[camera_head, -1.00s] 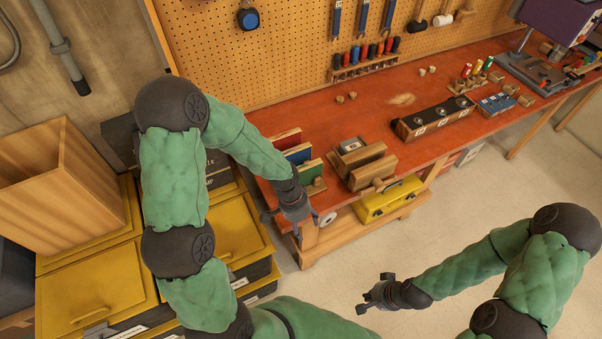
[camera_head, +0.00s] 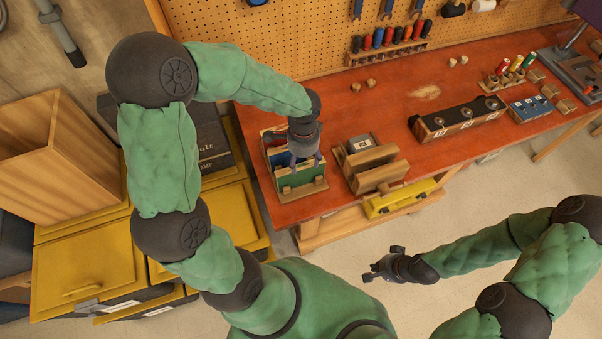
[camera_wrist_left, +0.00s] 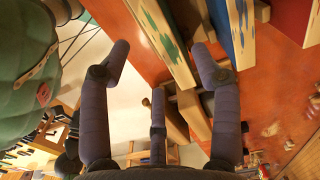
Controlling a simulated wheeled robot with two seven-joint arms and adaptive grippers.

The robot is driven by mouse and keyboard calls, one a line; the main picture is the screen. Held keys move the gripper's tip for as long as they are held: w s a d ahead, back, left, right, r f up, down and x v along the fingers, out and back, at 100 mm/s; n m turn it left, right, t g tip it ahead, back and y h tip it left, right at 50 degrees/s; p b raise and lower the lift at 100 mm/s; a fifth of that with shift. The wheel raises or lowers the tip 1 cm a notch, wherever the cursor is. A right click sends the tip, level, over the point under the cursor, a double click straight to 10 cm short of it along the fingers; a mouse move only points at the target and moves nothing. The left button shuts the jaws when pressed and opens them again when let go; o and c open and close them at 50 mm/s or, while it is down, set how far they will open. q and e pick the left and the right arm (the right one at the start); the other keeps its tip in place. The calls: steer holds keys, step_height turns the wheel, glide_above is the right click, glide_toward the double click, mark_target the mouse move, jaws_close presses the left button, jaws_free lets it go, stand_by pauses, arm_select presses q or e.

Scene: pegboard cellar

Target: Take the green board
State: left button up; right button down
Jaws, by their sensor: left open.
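The green board (camera_head: 302,178) stands on edge in a wooden rack (camera_head: 312,192) at the near left end of the workbench. My left gripper (camera_head: 305,158) is open, just above and partly over the green board. In the left wrist view, the green board (camera_wrist_left: 170,38) shows its wooden edge and green face near the spread fingers of my left gripper (camera_wrist_left: 160,62), with nothing held. A blue board (camera_head: 273,155) and a red board (camera_head: 268,136) stand behind it. My right gripper (camera_head: 382,266) is open and empty over the floor, away from the bench.
A second wooden rack (camera_head: 375,168) stands right of the boards. A yellow toolbox (camera_head: 400,198) sits on the lower shelf. A black box with dials (camera_head: 458,120) and several spools stand further along the bench. Yellow-topped cabinets (camera_head: 85,262) are at left.

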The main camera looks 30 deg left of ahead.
mark_target(301, 168)
arm_select(q)
steer(key=shift+w+f, duration=0.3)
steer(key=shift+f, duration=0.4)
steer(key=shift+s+f, duration=0.2)
steer(key=shift+f, duration=0.05)
steer(key=f, duration=0.3)
steer(key=shift+s+a+f+b, duration=0.25)
steer(key=shift+b, duration=0.05)
steer(key=shift+w+f, duration=0.1)
steer(key=shift+f, duration=0.4)
jaws_close()
